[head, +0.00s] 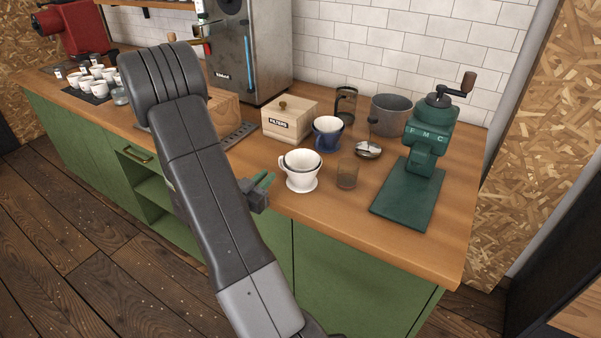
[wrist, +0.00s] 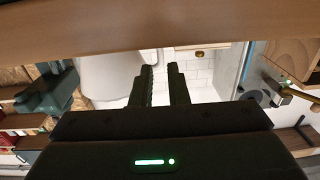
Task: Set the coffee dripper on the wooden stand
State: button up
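A white coffee dripper (head: 301,180) with a pale filter in it stands upright near the counter's front edge. A blue dripper or cup (head: 327,142) with a white filter stands behind it. My gripper (head: 266,183) is left of the white dripper, apart from it, at the counter's front edge. In the wrist view my gripper (wrist: 162,72) shows a gap between its fingers, with nothing held; a large white surface (wrist: 110,75), likely the white dripper, is beside them. A wooden piece (head: 223,106), likely the stand, is behind my arm and partly hidden.
A small glass (head: 347,174) stands close right of the white dripper. A green grinder (head: 428,140) is at right. Bare counter lies left of the white dripper.

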aim_at(280, 163)
jog(key=p+x, duration=0.1)
jog(key=x, duration=0.4)
jog(key=shift+w+d+r+p, duration=0.2)
jog(key=shift+d+r+p, duration=0.05)
jog(key=shift+d+p, duration=0.1)
jog(key=shift+w+d, duration=0.1)
jog(key=shift+w, duration=0.25)
grip_shut()
jog(key=shift+r, duration=0.15)
